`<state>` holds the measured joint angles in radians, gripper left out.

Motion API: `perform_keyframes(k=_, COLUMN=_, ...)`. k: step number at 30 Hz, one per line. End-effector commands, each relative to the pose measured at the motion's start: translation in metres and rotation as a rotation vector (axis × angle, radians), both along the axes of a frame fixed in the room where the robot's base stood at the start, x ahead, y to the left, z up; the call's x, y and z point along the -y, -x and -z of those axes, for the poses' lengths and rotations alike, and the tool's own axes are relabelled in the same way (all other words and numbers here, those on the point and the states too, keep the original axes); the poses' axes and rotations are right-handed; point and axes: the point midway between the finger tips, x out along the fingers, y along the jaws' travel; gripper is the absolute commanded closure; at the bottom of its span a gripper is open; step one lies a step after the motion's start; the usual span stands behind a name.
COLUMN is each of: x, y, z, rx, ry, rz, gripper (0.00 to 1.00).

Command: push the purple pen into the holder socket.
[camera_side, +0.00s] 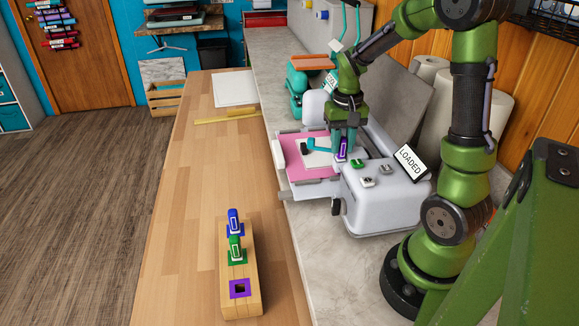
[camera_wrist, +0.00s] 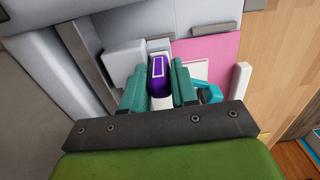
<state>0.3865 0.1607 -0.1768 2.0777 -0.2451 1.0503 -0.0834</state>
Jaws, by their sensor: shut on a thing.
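The purple pen (camera_side: 343,150) is clasped between the teal fingers of my gripper (camera_side: 345,140), at the white cutting machine (camera_side: 380,205). In the wrist view the purple pen (camera_wrist: 158,68) stands between the two fingers of my gripper (camera_wrist: 158,88), with a white part below it. I cannot tell whether the pen is clear of the machine. The wooden holder (camera_side: 240,267) is on the table at the front. Its purple-rimmed socket (camera_side: 240,289) is empty, with a dark square hole. A green pen (camera_side: 236,248) and a blue pen (camera_side: 234,221) stand behind it in the holder.
A pink sheet (camera_side: 296,150) lies on the machine, which has green and grey buttons and a "LOADED" sign (camera_side: 410,161). Teal and black pieces lie near my gripper. A yellow ruler (camera_side: 225,118) and white sheet (camera_side: 235,88) lie farther back. The table between machine and holder is clear.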

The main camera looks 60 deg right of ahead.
Motion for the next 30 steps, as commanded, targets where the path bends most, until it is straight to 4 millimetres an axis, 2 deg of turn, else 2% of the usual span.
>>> perform_keyframes(k=11, x=-0.0028, y=0.0038, z=0.0053, rx=-0.016, ry=-0.01, rz=0.001, gripper=1.0)
perform_keyframes(k=12, x=-0.0029, y=0.0039, z=0.0053, rx=-0.016, ry=-0.011, rz=0.001, gripper=0.71)
perform_keyframes(k=17, x=-0.0024, y=0.0031, z=0.0042, rx=-0.013, ry=-0.008, rz=0.001, gripper=0.46)
perform_keyframes(k=18, x=-0.0022, y=0.0028, z=0.0039, rx=-0.012, ry=-0.008, rz=0.001, gripper=0.42)
perform_keyframes(k=24, x=-0.0016, y=0.0022, z=0.003, rx=-0.008, ry=-0.006, rz=0.001, gripper=0.41)
perform_keyframes(k=29, x=-0.0015, y=0.0019, z=0.0026, rx=-0.008, ry=-0.005, rz=0.001, gripper=0.17)
perform_keyframes(k=30, x=-0.0014, y=0.0018, z=0.0025, rx=-0.007, ry=-0.004, rz=0.001, gripper=0.17)
